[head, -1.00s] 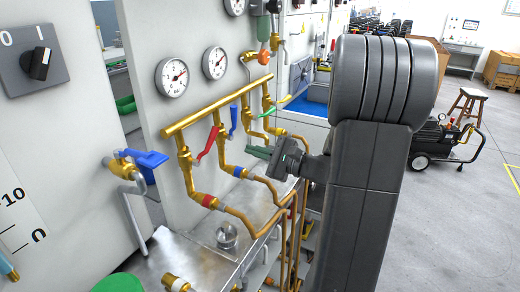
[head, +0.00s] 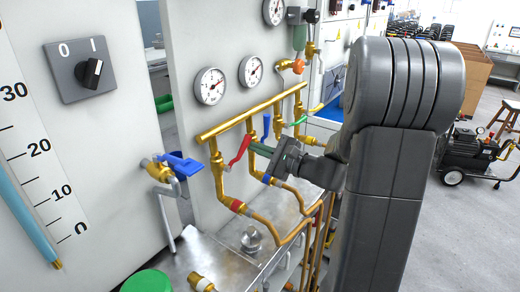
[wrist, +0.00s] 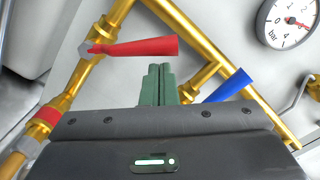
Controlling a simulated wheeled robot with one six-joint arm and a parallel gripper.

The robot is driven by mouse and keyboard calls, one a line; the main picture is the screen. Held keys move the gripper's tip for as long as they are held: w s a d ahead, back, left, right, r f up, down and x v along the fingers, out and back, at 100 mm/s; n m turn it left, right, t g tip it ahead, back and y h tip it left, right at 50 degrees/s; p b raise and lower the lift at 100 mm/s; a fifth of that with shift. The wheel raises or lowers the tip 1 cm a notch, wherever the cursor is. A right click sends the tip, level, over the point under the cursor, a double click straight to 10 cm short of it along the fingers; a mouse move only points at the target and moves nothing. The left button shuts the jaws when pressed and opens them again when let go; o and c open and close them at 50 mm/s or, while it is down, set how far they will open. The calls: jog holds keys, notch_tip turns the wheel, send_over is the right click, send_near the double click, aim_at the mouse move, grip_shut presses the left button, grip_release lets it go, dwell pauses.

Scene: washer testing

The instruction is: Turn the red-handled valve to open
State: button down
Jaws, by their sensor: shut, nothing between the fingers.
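The red valve handle (head: 240,148) is on the nearest brass branch pipe below the manifold (head: 250,118), slanting up to the right from its stem. In the wrist view the red handle (wrist: 140,47) lies across the upper left, its free end just above my fingertips. My gripper (head: 253,151) has green fingers, shut together and empty. In the wrist view my gripper (wrist: 157,75) points at the pipes, just below the red handle's free end; I cannot tell whether they touch.
A blue handle (wrist: 228,86) is close to the right of my fingers, also seen in the head view (head: 265,127). A green handle (head: 297,121) is farther along. Another blue valve (head: 182,165) is at left. Pressure gauges (head: 210,86) are above the manifold.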

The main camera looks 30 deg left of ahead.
jog(key=shift+s+r+n+b, duration=0.3)
jog(key=shift+n+b, duration=0.4)
jog(key=shift+b, duration=0.35)
jog(key=s+r+n+b, duration=0.3)
jog(key=n+b, duration=0.5)
jog(key=b, duration=0.3)
jog(key=shift+s+a+r+b, duration=0.25)
jog(key=shift+s+r+b, duration=0.1)
jog(key=shift+s, duration=0.5)
